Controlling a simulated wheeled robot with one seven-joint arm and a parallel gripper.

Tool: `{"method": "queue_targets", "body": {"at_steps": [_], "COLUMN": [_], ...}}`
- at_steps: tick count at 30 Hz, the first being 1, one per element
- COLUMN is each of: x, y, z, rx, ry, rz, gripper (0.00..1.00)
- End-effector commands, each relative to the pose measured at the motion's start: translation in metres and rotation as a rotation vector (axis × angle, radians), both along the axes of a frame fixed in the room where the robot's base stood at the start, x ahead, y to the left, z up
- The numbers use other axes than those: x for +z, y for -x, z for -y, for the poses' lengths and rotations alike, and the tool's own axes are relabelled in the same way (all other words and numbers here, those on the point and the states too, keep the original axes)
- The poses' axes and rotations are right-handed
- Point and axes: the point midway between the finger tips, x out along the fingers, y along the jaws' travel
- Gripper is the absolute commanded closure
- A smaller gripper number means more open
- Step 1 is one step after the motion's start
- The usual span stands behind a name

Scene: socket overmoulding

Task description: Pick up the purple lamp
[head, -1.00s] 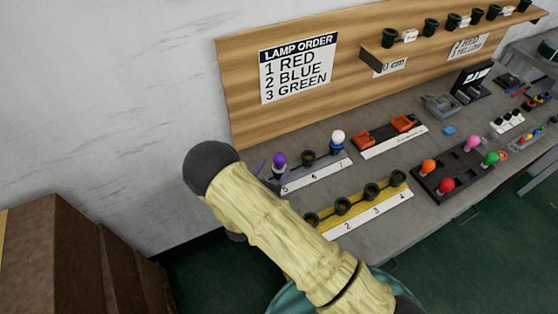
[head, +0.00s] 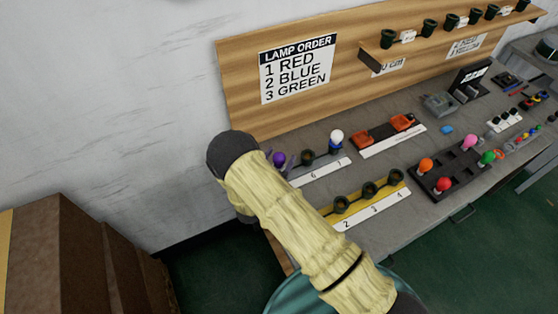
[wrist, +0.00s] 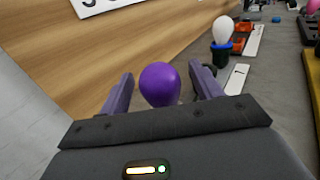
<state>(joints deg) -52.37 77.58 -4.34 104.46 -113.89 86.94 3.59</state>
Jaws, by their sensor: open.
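The purple lamp (head: 279,159) stands at the left end of the rear socket row, partly hidden by my arm in the head view. In the wrist view the purple lamp (wrist: 160,84) is a round bulb centred between my two fingers. My gripper (wrist: 160,88) is open, one purple-grey finger on each side of the bulb, with visible gaps on both sides. The lamp's base and socket are mostly hidden behind the bulb and the gripper body.
A white lamp with a blue base (head: 337,140) stands to the right in the same row, past an empty socket (head: 308,157). A yellow socket strip (head: 388,195) lies in front. A wooden backboard (head: 240,75) rises close behind. A dark tray (head: 455,172) holds several coloured lamps.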

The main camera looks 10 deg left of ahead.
Motion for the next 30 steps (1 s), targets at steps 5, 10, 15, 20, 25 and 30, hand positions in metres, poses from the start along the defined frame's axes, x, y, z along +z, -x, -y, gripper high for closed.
{"method": "queue_targets", "body": {"at_steps": [5, 10, 15, 20, 25, 30], "x": [0.000, 0.000, 0.000, 0.001, 0.012, 0.036], "y": [0.000, 0.000, 0.000, 0.000, 0.000, 0.000], "z": [0.000, 0.000, 0.000, 0.000, -0.001, -0.001], "rx": [0.000, 0.000, -0.001, 0.000, 0.001, 0.001], "ry": [0.000, 0.000, 0.000, 0.000, -0.001, -0.001], "rz": [0.000, 0.000, 0.000, 0.000, 0.001, 0.002], "gripper": [0.43, 0.77, 0.87, 0.87, 0.87, 0.87]}}
